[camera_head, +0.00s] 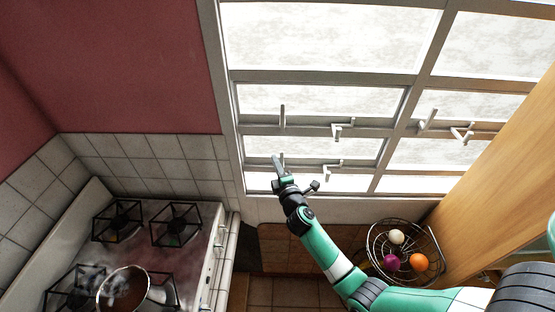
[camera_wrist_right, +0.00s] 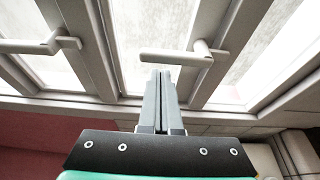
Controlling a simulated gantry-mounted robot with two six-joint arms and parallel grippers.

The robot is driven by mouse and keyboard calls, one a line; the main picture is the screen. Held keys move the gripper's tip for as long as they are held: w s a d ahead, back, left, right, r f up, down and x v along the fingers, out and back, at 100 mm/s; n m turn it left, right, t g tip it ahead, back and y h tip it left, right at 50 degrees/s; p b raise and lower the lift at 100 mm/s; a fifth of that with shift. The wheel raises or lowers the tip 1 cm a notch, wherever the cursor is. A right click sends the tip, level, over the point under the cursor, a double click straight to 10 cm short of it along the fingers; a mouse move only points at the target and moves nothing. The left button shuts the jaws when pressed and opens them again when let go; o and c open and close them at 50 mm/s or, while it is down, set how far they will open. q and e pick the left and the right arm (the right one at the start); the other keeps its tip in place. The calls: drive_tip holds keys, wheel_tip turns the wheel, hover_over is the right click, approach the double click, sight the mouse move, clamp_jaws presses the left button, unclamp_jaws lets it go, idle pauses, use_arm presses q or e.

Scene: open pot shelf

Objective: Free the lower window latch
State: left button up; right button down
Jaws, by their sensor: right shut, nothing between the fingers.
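The window (camera_head: 320,100) has light frames with pale latches. A lower latch (camera_head: 331,169) sits on the lower frame bar, to the right of my right gripper (camera_head: 277,160). An upper latch (camera_head: 337,131) and an upright handle (camera_head: 283,116) are on the bar above. My right gripper's fingers are shut and empty, in front of the lower pane. In the right wrist view the closed fingertips (camera_wrist_right: 161,74) point at a lever-shaped latch (camera_wrist_right: 178,57), just below its arm; I cannot tell whether they touch. Another latch (camera_wrist_right: 40,46) is at the left. My left gripper is not in view.
More latches (camera_head: 462,134) are on the right window section. A wire basket (camera_head: 375,232) with several round items stands below the window. A stove (camera_head: 165,250) with a pot (camera_head: 122,290) is at lower left. A wooden panel (camera_head: 500,170) bounds the right side.

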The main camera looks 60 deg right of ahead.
drive_tip(key=shift+s+d, duration=0.1)
drive_tip(key=shift+s, duration=0.15)
drive_tip(key=shift+s+m+b, duration=0.15)
drive_tip(key=shift+m+b, duration=0.15)
drive_tip(key=shift+b, duration=0.25)
drive_tip(key=shift+d+b, duration=0.1)
drive_tip(key=shift+b, duration=0.25)
